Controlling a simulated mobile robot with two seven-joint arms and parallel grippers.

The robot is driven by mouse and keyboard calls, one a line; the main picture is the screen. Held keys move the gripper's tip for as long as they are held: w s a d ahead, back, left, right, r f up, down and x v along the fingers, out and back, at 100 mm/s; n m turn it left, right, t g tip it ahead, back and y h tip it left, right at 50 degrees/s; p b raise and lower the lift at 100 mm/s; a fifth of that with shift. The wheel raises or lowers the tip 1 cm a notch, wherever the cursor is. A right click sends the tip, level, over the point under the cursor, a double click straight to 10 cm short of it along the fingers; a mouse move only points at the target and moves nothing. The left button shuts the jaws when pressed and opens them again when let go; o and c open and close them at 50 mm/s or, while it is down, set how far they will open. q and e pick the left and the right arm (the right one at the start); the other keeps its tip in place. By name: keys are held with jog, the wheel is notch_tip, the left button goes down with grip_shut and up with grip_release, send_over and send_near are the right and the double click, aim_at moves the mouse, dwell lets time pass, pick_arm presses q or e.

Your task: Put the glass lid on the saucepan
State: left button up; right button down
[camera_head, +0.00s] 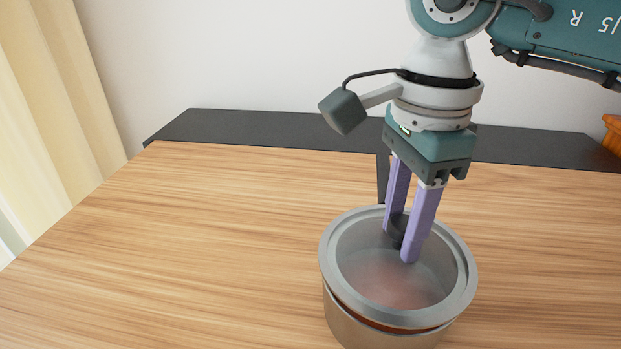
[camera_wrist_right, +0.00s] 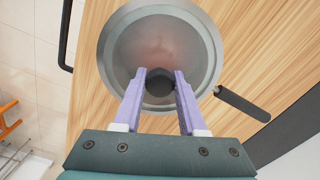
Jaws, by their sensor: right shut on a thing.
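The glass lid (camera_head: 340,285) has a wide grey rim, a clear pane and a black knob (camera_head: 397,228). It lies over the mouth of the saucepan (camera_head: 380,334), with a thin brownish band between rim and pan at the front. I cannot tell whether the rim touches the pan all round. My right gripper (camera_head: 409,240) points down with its purple fingers shut on the knob. In the right wrist view the lid (camera_wrist_right: 113,50) covers nearly all of the pan, and the dark pan handle (camera_wrist_right: 242,103) sticks out to the right. My left gripper is not in view.
The pan stands on a wood-grain tabletop (camera_head: 190,240) with a dark strip (camera_head: 270,130) along its back, before a pale wall. The table left of the pan is clear. A cream curtain (camera_head: 60,100) hangs at the left. Something orange (camera_head: 613,133) shows at the right edge.

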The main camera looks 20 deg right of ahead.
jog(key=shift+f, duration=1.05)
jog(key=shift+c, duration=2.4)
grip_release()
